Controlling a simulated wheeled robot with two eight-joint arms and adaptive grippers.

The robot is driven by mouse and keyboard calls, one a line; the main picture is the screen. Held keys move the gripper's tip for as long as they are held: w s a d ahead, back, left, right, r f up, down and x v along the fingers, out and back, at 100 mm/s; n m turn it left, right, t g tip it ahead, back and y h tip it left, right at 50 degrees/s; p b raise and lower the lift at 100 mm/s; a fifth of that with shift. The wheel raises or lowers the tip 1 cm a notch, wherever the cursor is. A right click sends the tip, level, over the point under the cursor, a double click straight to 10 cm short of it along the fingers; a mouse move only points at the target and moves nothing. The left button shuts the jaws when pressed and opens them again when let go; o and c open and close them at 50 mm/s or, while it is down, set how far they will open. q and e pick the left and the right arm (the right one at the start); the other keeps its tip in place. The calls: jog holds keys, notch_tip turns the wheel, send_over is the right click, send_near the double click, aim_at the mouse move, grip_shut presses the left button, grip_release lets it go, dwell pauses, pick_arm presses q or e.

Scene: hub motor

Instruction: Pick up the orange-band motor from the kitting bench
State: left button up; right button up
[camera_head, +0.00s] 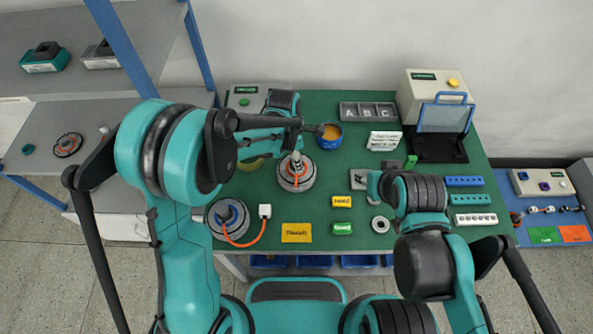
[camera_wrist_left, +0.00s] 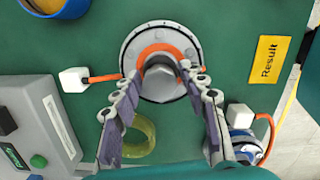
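The orange-band motor (camera_head: 294,183) is a grey disc with an orange ring and a raised centre shaft, on the green kitting bench (camera_head: 322,111). In the left wrist view the motor (camera_wrist_left: 130,52) sits at top centre, its orange cable running left to a white connector (camera_wrist_left: 75,79). My left gripper (camera_wrist_left: 160,77) is open, its fingertips either side of the motor's central shaft; I cannot tell whether they touch it. In the head view my left arm partly covers that area. My right arm is over the bench's right side; its fingers cannot be made out.
A blue-band motor (camera_head: 228,218) with an orange cable lies to the left front. A blue bowl (camera_head: 329,137) stands behind the orange-band motor. A yellow Result card (camera_head: 297,233), small labelled blocks (camera_head: 342,201) and a lettered tray (camera_head: 367,111) are nearby. Shelving stands at left.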

pick_arm(q)
grip_shut()
jog(key=shift+r, duration=0.2)
